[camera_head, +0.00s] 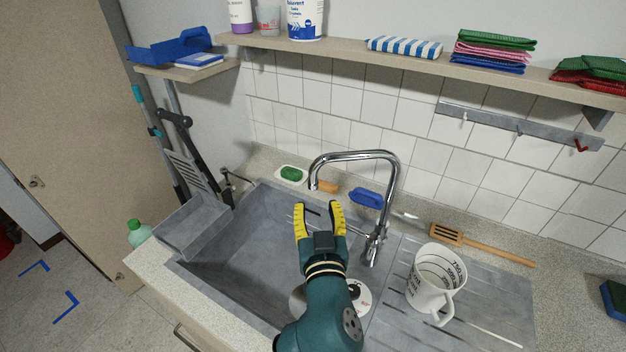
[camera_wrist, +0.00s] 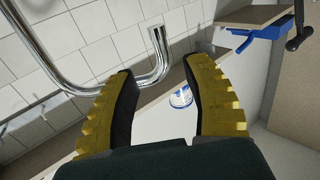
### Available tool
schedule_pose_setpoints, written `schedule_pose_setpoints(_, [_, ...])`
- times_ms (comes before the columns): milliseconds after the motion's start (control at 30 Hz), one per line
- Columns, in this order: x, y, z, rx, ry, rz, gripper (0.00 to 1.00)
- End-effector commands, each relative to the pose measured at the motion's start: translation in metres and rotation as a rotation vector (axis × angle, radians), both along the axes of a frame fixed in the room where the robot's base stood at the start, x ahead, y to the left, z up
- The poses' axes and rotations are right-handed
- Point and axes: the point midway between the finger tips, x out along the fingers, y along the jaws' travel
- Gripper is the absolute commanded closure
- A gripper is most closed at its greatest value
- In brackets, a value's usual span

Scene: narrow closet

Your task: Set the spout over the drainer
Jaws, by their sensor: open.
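The chrome spout (camera_head: 355,155) is a bent tube on a tap to the right of the basin. Its outlet (camera_head: 313,183) points down over the sink basin (camera_head: 235,255). The grey ribbed drainer (camera_head: 480,310) lies right of the basin and the tap. My gripper (camera_head: 318,206) is open over the basin, its yellow fingertips just below the outlet in the head view. In the wrist view my gripper (camera_wrist: 165,75) has the bent tube of the spout (camera_wrist: 160,58) showing beyond and between its fingers. Contact cannot be told.
A white measuring jug (camera_head: 432,283) stands on the drainer, close to the tap. A wooden spatula (camera_head: 485,245), a blue brush (camera_head: 366,197) and a green soap (camera_head: 291,174) lie along the back ledge. A shelf (camera_head: 345,61) runs above.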

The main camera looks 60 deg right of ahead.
Motion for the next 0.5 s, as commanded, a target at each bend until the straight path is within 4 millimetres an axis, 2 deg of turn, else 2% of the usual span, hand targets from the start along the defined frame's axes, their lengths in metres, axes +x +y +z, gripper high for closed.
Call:
schedule_pose_setpoints(33, [0.006,-0.012,0.001,0.000,0.000,-0.004,0.50])
schedule_pose_setpoints(300, [0.037,-0.066,0.001,0.000,0.000,-0.002,0.50])
schedule_pose_setpoints(500, [0.049,-0.086,0.000,0.000,0.000,0.000,0.50])
